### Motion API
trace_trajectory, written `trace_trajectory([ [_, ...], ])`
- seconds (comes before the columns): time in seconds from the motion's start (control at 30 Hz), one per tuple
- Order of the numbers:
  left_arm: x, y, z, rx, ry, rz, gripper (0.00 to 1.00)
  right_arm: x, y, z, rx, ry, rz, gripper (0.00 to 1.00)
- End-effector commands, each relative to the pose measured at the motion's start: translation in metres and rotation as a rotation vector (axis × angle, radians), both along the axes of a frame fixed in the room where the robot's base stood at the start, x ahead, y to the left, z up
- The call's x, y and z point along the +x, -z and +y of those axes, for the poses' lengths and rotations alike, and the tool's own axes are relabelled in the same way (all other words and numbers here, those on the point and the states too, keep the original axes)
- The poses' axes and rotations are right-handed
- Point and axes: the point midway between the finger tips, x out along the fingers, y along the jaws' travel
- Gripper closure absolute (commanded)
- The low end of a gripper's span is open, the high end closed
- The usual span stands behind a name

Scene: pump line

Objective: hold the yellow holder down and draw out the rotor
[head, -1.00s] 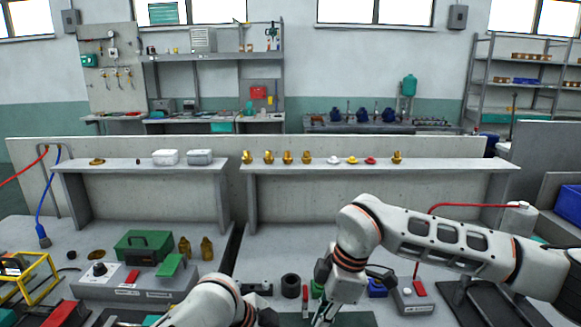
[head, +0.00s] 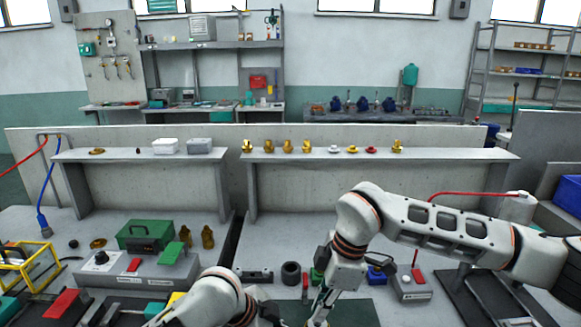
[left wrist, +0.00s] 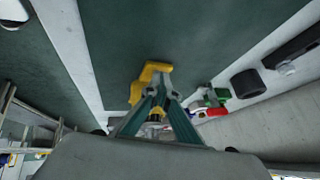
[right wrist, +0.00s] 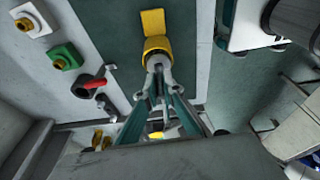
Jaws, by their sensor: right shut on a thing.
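The yellow holder (right wrist: 153,26) lies over the dark green mat in the right wrist view, its flat tab pointing away from my right gripper. My right gripper (right wrist: 158,90) is shut on the grey rotor (right wrist: 158,62), which sits at the holder's near end. How deep the rotor is seated cannot be told. In the left wrist view my left gripper (left wrist: 160,94) has its fingertips close together in front of the yellow holder (left wrist: 155,70); whether they touch it is unclear. In the head view my right gripper (head: 318,316) is low in the picture, and my arms hide the holder.
A black ring (head: 291,273) stands behind the mat (head: 362,312). A grey box with a red handle (head: 411,286) and a blue block (head: 376,274) are to the right. A grey console (head: 150,272) with a green case (head: 145,234) is to the left. A shelf (head: 480,155) crosses behind.

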Motion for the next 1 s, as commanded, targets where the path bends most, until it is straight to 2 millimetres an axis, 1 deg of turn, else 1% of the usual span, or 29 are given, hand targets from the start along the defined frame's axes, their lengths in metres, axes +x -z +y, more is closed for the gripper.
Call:
trace_trajectory([
  [0.03, 0.0, 0.002, 0.001, 0.005, -0.001, 0.003, 1.0, 0.0, -0.001, 0.0, 0.001, 0.0, -0.001, 1.0],
  [0.37, -0.001, 0.004, 0.002, 0.006, 0.0, 0.005, 1.0, 0.001, -0.004, 0.001, 0.002, -0.001, -0.002, 1.0],
  [1.0, -0.002, 0.006, 0.002, 0.01, -0.001, 0.009, 1.0, 0.001, -0.032, 0.0, 0.002, 0.0, -0.003, 1.0],
])
